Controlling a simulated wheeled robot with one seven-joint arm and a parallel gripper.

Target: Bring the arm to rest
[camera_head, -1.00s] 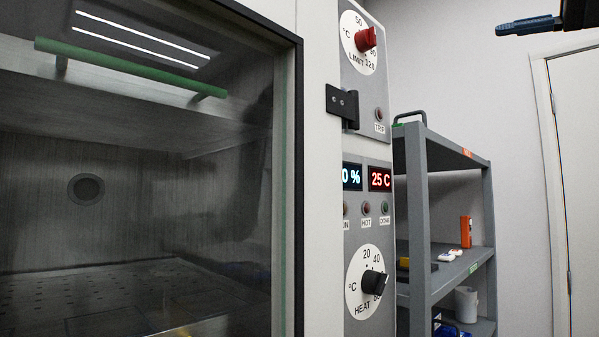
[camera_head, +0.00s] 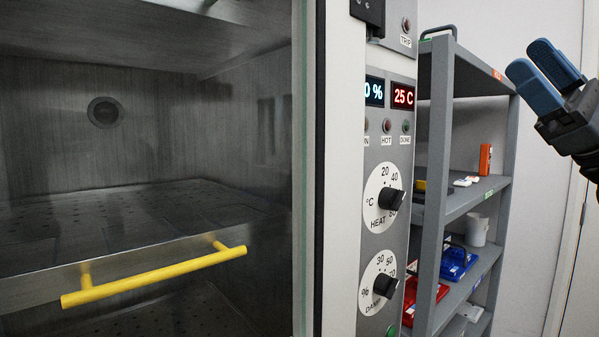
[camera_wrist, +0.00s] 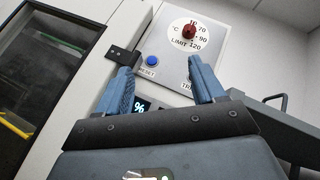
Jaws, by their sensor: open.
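My gripper (camera_head: 534,74) is at the upper right of the head view, with two blue fingers apart and nothing between them. It is in front of the wall and clear of the shelf. In the wrist view my gripper (camera_wrist: 160,88) is open and empty, its fingers pointing toward the cabinet's control panel (camera_wrist: 210,50). The panel carries a red LIMIT knob (camera_wrist: 189,32) and a blue RESET button (camera_wrist: 152,60).
The cabinet's glass door (camera_head: 307,170) looks shut. A yellow handle (camera_head: 155,275) shows on a rack inside. A grey shelf unit (camera_head: 437,180) right of the panel holds an orange item (camera_head: 485,159), a white cup (camera_head: 478,229) and a blue item (camera_head: 458,262).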

